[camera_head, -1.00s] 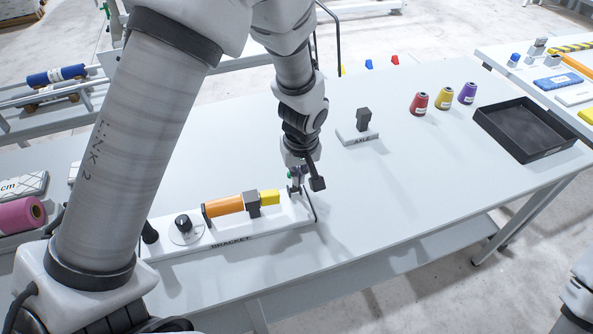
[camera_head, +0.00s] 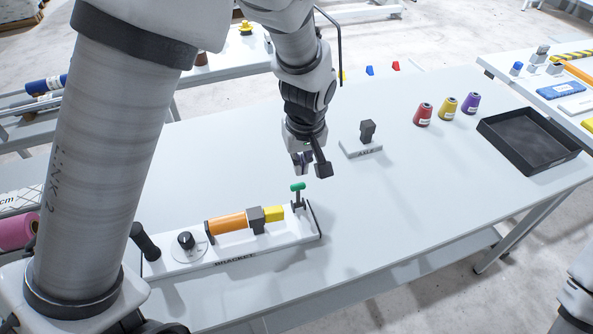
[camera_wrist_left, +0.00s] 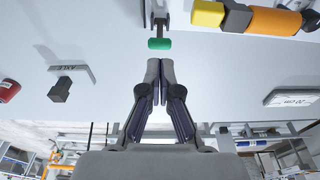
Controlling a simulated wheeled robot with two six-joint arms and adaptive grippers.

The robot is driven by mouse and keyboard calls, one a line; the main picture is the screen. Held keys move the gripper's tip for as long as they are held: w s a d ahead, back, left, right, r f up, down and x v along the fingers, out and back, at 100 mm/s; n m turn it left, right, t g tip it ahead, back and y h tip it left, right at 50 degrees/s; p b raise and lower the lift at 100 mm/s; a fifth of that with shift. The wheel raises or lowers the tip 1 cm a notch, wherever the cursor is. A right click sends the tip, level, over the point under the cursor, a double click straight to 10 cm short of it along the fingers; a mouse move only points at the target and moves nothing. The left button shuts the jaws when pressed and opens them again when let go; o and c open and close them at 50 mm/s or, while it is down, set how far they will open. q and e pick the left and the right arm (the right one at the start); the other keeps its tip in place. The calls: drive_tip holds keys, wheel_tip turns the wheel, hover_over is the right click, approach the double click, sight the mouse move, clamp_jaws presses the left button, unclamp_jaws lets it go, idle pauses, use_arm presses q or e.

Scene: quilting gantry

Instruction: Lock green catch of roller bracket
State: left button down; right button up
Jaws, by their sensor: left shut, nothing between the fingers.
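The roller bracket (camera_head: 290,231) is a white base labelled BRACKET on the table. It carries an orange roller (camera_head: 226,224) with a dark block and a yellow end (camera_head: 274,213). The green catch (camera_head: 298,186) is a green-topped handle on a dark stem at the bracket's right end, standing upright. My left gripper (camera_head: 302,166) is shut and empty, just above and behind the catch and apart from it. In the left wrist view, the fingertips (camera_wrist_left: 160,62) are together, pointing at the green catch (camera_wrist_left: 159,43) with a small gap. My right gripper does not show.
A black handle (camera_head: 144,241) and a dial knob (camera_head: 186,241) stand at the bracket's left. The axle stand (camera_head: 362,148), thread cones (camera_head: 447,108) and a black tray (camera_head: 528,137) lie to the right. The table's middle is clear.

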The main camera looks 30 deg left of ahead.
use_arm(q)
wheel_tip(320, 180, up, 3)
drive_tip(key=s+d, duration=0.2)
wheel_tip(320, 180, up, 4)
drive_tip(key=r+m+p, duration=0.1)
hover_over(298, 195)
drive_tip(key=w+d, duration=0.1)
drive_tip(key=w, duration=0.1)
drive_tip(key=w+a+f+g+h+p, duration=0.1)
drive_tip(key=w+a+f+p, duration=0.1)
drive_tip(key=w+a, duration=0.25)
drive_tip(key=s+d+f+p, duration=0.1)
drive_tip(key=s+f+p, duration=0.3)
drive_tip(key=f, duration=0.9)
drive_tip(key=shift+s+d+f+n+g+h, duration=0.2)
drive_tip(key=shift+d+n+g+h, duration=0.1)
drive_tip(key=shift+n, duration=0.1)
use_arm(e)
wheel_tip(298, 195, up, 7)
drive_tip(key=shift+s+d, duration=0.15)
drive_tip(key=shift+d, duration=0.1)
